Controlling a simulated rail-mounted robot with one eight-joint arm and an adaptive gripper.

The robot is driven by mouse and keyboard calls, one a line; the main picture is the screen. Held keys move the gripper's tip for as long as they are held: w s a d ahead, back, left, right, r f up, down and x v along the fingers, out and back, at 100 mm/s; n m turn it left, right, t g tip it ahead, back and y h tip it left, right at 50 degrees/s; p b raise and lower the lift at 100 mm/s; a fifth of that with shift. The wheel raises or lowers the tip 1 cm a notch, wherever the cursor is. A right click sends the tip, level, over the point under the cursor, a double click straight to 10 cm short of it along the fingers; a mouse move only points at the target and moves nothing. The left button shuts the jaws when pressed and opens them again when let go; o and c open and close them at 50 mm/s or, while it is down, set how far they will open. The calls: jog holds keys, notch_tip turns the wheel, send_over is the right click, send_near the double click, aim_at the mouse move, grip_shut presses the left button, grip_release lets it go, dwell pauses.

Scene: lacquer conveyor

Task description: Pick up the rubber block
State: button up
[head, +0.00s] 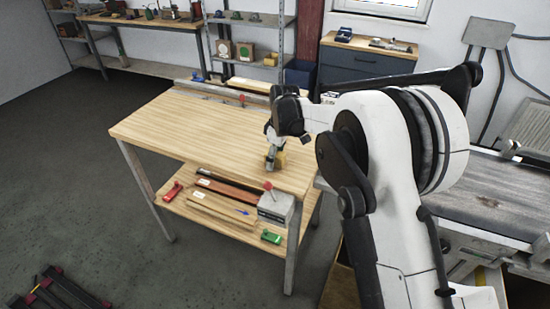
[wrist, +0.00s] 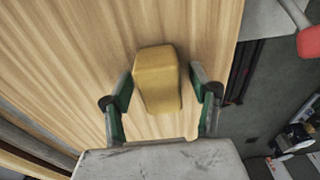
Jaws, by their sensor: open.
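The rubber block (wrist: 158,78) is a yellow-tan block with rounded edges. It lies on the wooden workbench top (wrist: 70,60). In the wrist view my gripper (wrist: 160,92) is open, with one green-padded finger on each side of the block and a visible gap on both sides. In the head view my gripper (head: 272,158) points down over the right part of the bench top (head: 190,115). A small part of the block (head: 281,160) shows beside the fingers there; the rest is hidden behind them.
The bench's lower shelf holds a red tool (head: 172,190), a green tool (head: 271,237), dark and wooden strips and a grey box with a red knob (head: 277,206). A conveyor (head: 480,190) stands at the right. The left of the bench top is clear.

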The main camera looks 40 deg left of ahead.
jog(key=c, duration=1.4)
jog(key=shift+r, duration=0.1)
jog(key=shift+r, duration=0.3)
jog(key=r, duration=0.2)
jog(key=s+r, duration=0.1)
jog(key=shift+a+r+b, duration=0.1)
jog(key=shift+r+b, duration=0.25)
jog(key=shift+b, duration=0.05)
jog(key=s+r, duration=0.2)
jog(key=s, duration=0.1)
jog(key=s+a+r, duration=0.1)
jog(key=s+r, duration=0.1)
jog(key=s, duration=0.2)
jog(key=s+a+r+b, duration=0.1)
jog(key=s+r, duration=0.1)
jog(key=s, duration=0.1)
jog(key=shift+s+r, duration=0.2)
jog(key=shift+s, duration=0.1)
